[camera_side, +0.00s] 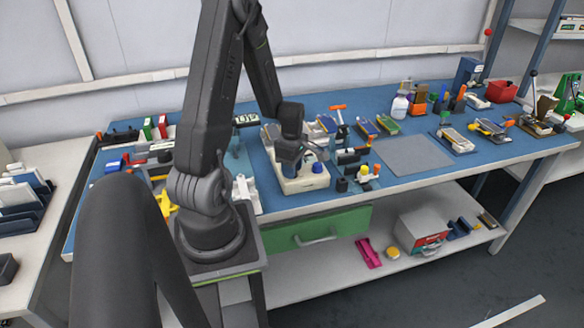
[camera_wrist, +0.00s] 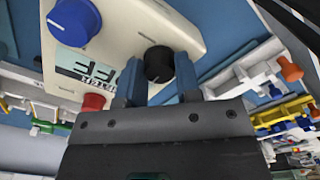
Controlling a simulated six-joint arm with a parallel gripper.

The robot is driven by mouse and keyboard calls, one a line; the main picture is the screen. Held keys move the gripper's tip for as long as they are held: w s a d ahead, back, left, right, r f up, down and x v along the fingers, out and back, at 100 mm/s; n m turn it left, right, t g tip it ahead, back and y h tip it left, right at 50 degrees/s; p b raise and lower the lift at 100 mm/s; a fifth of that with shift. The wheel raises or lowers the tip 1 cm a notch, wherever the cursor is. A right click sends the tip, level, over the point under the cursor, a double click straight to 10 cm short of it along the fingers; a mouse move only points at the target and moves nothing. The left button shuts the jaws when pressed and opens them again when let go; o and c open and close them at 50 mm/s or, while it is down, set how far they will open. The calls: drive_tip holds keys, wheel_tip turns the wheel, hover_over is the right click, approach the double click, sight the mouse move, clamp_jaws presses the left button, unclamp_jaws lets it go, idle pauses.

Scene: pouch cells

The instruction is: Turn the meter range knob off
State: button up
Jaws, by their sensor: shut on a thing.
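The meter (camera_side: 303,183) is a cream box on the blue bench, below my gripper (camera_side: 291,160). In the wrist view the meter (camera_wrist: 205,33) has a large blue knob (camera_wrist: 75,20), a black knob (camera_wrist: 158,62) with a light pointer mark, a red knob (camera_wrist: 94,102) and a panel with big dark characters (camera_wrist: 85,67), seen upside down. My gripper (camera_wrist: 160,75) has its two blue fingers on either side of the black knob, shut on it. The finger contact is partly hidden. Which knob is the range knob is not labelled legibly.
A black stand with small parts (camera_side: 350,160) is close on the right of the meter. Yellow and white clamps (camera_wrist: 270,110) lie beside it in the wrist view. A bare grey mat (camera_side: 412,154) lies farther right on the bench.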

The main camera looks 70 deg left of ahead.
drive_tip(key=o, duration=0.9)
wheel_tip(320, 180, up, 14)
drive_tip(key=shift+f, duration=0.1)
idle(0.5)
drive_tip(key=w+d+r+m+t+y, duration=0.1)
drive_tip(key=d+r+m, duration=0.3)
drive_tip(key=d+m, duration=0.35)
drive_tip(key=w+d+r+m+t, duration=0.2)
drive_tip(key=d+r+m, duration=0.2)
drive_tip(key=d+m, duration=0.3)
drive_tip(key=s+d+r+m+t, duration=0.1)
drive_tip(key=s+d+m, duration=0.1)
drive_tip(key=d+m, duration=0.2)
drive_tip(key=s+d+r+m, duration=0.1)
drive_tip(key=s+d+m, duration=0.1)
drive_tip(key=d+m, duration=0.2)
drive_tip(key=s+d+r+m+t+h, duration=0.1)
drive_tip(key=s+d+m, duration=0.1)
drive_tip(key=d+m, duration=0.2)
drive_tip(key=shift+d+m+t, duration=0.25)
drive_tip(key=shift+m+t, duration=0.05)
drive_tip(key=shift+m, duration=0.05)
